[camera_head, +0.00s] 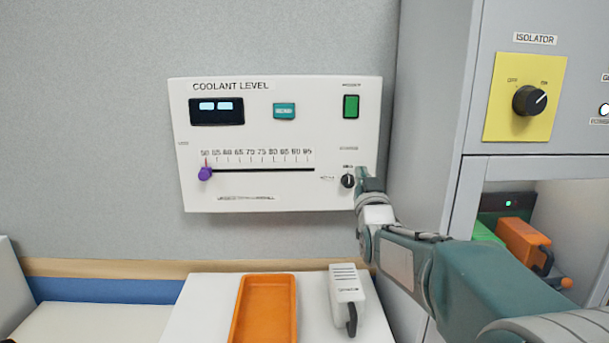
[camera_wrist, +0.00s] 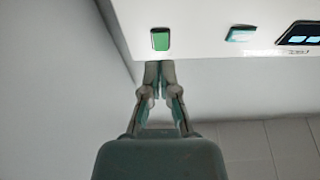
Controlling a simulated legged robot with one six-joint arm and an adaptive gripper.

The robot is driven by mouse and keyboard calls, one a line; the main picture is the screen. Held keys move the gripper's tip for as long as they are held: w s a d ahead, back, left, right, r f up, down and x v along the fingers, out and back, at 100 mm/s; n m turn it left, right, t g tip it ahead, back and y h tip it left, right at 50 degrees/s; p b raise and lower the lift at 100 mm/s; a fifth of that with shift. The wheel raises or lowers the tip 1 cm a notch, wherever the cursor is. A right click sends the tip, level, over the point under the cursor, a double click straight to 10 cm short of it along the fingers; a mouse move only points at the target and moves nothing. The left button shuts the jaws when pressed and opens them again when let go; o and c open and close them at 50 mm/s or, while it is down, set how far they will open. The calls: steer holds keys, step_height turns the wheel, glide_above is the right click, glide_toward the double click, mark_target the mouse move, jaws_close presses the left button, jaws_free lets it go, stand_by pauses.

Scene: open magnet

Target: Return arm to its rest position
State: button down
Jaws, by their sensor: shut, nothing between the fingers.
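My gripper (camera_head: 361,172) is at the lower right corner of the white coolant level panel (camera_head: 280,135), beside the small black knob (camera_head: 348,181). I cannot tell whether it touches the panel. In the wrist view my gripper (camera_wrist: 160,64) is shut, its fingertips together and empty, near the panel's edge. The green button (camera_wrist: 160,39) shows just beyond the tips there. My arm reaches in from the lower right in the head view.
A purple slider (camera_head: 205,174) sits at the left end of its slot. Below are an orange tray (camera_head: 236,310) and a white handled device (camera_head: 346,285). At right stands a grey cabinet (camera_head: 440,90) with a yellow isolator plate (camera_head: 500,115) and an orange device (camera_head: 522,240) in its recess.

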steer(key=s+f+g, duration=0.5)
steer(key=s+f, duration=0.1)
steer(key=s, duration=0.6)
steer(key=s+f+g, duration=0.5)
steer(key=s+f, duration=0.2)
steer(key=s, duration=0.6)
steer(key=s+f+g, duration=0.6)
steer(key=s+f, duration=0.1)
steer(key=s, duration=0.6)
steer(key=shift+s, duration=0.15)
